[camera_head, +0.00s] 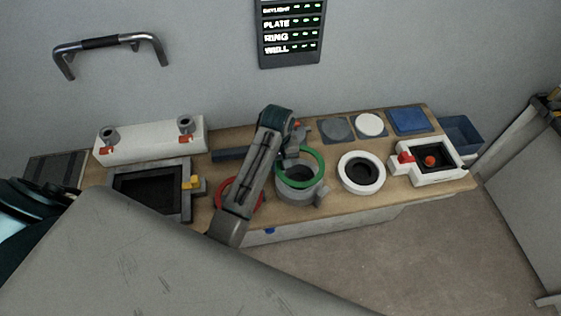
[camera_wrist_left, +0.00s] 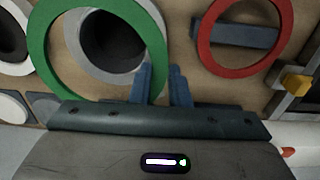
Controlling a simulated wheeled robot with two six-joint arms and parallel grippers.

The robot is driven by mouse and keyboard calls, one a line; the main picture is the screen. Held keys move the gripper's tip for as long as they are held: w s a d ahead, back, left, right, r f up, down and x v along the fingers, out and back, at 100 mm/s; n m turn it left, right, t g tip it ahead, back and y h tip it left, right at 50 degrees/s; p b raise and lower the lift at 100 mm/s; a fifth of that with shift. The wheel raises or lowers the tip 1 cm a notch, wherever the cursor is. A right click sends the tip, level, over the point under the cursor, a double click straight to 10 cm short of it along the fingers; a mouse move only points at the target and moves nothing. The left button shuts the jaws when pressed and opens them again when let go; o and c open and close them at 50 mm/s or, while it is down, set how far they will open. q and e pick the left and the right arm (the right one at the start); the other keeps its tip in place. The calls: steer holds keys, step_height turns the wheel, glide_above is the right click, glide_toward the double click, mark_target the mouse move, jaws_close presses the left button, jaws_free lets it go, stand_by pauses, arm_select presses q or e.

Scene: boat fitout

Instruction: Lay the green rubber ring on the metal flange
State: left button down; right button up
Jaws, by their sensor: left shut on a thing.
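The green rubber ring (camera_head: 321,168) is held at its edge by my left gripper (camera_head: 287,143), which is shut on it. In the head view the ring overlaps the grey metal flange (camera_head: 298,193) and appears above it. In the left wrist view the ring (camera_wrist_left: 38,45) lies off-centre over the flange (camera_wrist_left: 72,42), shifted left, with the flange's dark bore inside its outline. The gripper fingers (camera_wrist_left: 162,82) show at the ring's lower right edge. The height of the gap between ring and flange is hard to judge. My right gripper is not in view.
A red ring (camera_head: 258,194) lies left of the flange, partly behind my arm. A white ring-shaped part (camera_head: 347,182) stands to the right. A white box with a red knob (camera_head: 430,161), a blue pad (camera_head: 410,121) and a black-framed tray (camera_head: 119,172) share the bench.

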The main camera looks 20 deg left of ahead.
mark_target(279, 168)
arm_select(q)
steer(key=shift+a+f, duration=0.25)
steer(key=shift+f, duration=0.25)
steer(key=shift+d+f, duration=0.45)
steer(key=shift+d, duration=0.05)
steer(key=shift+f, duration=0.25)
steer(key=shift+a+f, duration=0.1)
steer(key=shift+f, duration=0.15)
steer(key=shift+a+f, duration=0.1)
steer(key=shift+f, duration=1.55)
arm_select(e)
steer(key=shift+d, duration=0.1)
arm_select(q)
steer(key=shift+s+f, duration=0.1)
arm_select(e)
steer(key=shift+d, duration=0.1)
